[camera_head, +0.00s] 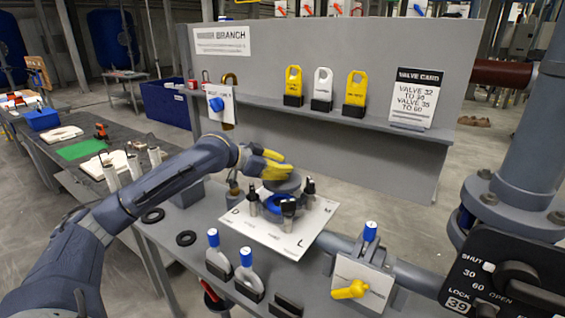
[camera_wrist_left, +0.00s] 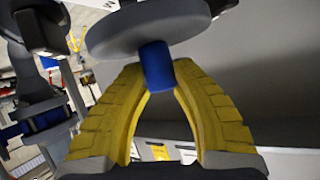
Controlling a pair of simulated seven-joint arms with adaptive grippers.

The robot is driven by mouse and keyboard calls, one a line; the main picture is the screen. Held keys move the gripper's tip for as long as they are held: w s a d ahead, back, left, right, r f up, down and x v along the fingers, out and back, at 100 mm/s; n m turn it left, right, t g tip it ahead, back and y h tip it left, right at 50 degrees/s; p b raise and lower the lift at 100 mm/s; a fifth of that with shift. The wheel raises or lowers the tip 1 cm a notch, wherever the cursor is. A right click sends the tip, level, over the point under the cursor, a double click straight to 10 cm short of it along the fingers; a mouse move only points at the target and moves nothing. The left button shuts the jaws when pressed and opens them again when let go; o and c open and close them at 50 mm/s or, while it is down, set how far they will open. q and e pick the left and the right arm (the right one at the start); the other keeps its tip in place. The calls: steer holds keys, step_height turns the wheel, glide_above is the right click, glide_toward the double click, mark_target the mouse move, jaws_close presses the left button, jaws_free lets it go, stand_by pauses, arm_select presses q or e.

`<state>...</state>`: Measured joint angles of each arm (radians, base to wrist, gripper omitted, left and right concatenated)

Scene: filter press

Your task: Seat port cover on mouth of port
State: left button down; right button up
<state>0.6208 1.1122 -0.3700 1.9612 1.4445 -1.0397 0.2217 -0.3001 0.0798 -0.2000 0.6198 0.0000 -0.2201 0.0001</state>
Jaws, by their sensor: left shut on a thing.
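My left gripper (camera_head: 268,163) has yellow fingers and is shut on the blue knob (camera_wrist_left: 156,67) of the port cover. The cover is a grey round disc (camera_head: 285,183), and it fills the top of the left wrist view (camera_wrist_left: 150,28) beyond the fingertips. In the head view it appears just above and behind the blue ring of the port (camera_head: 272,206). The cover partly hides the port's far side, and I cannot tell whether they touch. Dark upright clamps (camera_head: 289,210) stand around the port. My right gripper is not in view.
The port stands on a white lettered plate (camera_head: 285,245) on the grey bench. A grey back panel (camera_head: 400,150) with yellow and white tags rises behind. A grey pipe (camera_head: 525,140) stands right.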

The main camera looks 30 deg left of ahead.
mark_target(282, 183)
arm_select(q)
steer(key=shift+f, duration=3)
steer(key=shift+f, duration=0.55)
steer(key=c, duration=1.1)
jaws_free()
steer(key=shift+o, duration=0.2)
steer(key=shift+s+a, duration=0.1)
steer(key=v, duration=0.9)
steer(key=shift+s+a+r, duration=0.1)
steer(key=shift+s+r, duration=0.05)
steer(key=shift+s, duration=0.05)
steer(key=shift+s+a+r, duration=0.2)
steer(key=shift+s+a, duration=0.15)
steer(key=shift+a, duration=0.1)
steer(key=shift+s+r, duration=0.3)
steer(key=shift+s, duration=0.1)
steer(key=shift+s, duration=0.15)
